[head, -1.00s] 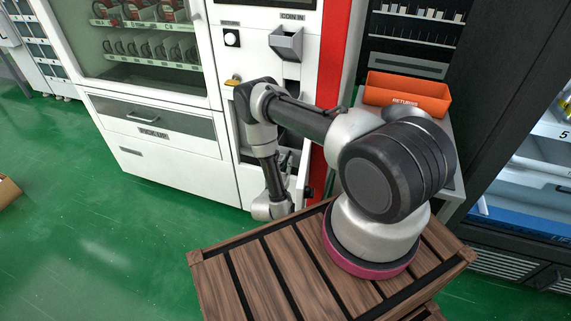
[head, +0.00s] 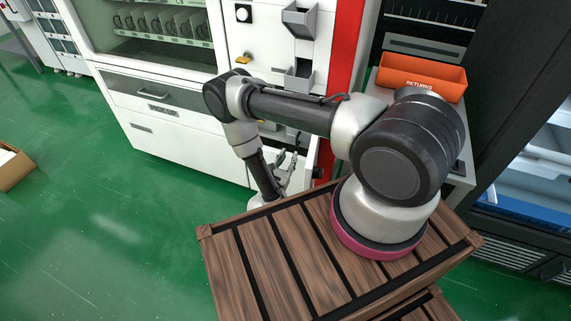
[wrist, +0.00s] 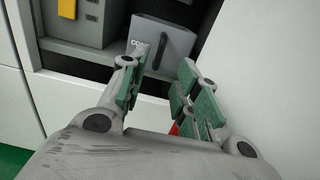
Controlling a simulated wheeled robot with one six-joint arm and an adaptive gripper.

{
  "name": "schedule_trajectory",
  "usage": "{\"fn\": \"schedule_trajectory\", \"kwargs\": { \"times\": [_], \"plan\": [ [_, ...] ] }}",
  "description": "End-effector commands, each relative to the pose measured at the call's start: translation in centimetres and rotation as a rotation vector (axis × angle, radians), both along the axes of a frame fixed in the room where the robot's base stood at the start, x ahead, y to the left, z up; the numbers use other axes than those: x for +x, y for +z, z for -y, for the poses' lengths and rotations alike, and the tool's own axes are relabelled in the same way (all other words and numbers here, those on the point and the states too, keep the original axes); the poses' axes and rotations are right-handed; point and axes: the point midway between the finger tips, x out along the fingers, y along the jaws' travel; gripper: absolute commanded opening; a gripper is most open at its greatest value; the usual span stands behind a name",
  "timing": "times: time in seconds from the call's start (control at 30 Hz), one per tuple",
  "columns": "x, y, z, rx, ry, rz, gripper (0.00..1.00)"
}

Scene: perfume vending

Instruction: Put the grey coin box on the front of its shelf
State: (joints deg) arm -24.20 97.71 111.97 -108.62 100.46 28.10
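The grey coin box (wrist: 150,36), with a dark handle and partly readable white lettering, sits in an open compartment of the vending machine in the wrist view. A grey shelf edge (wrist: 85,57) runs beside and below it. My gripper (wrist: 165,62) is open and empty, its green-padded fingers spread in front of the box. The left fingertip overlaps the box's lower left in the picture; I cannot tell whether it touches. In the head view my gripper (head: 286,165) is low by the machine's front, and I cannot make out the coin box behind my arm.
A grey unit (wrist: 85,22) with a yellow part stands left of the box. A white panel (wrist: 275,70) rises close on the right of my gripper. An orange returns bin (head: 421,78) stands right of the machine. Green floor (head: 110,215) is free at left.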

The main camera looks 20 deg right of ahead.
Motion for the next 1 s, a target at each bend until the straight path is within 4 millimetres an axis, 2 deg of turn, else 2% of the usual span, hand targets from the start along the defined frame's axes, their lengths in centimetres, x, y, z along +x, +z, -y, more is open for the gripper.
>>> {"fn": "schedule_trajectory", "kwargs": {
  "times": [0.1, 0.3, 1.0],
  "plan": [
    [-1.2, 0.0, -1.3, 0.000, 0.004, -0.001, 0.32],
    [-2.2, 0.0, -2.2, -0.001, 0.001, -0.001, 0.32],
    [-2.3, 0.0, -2.2, -0.001, 0.000, -0.001, 0.32]
  ]
}}
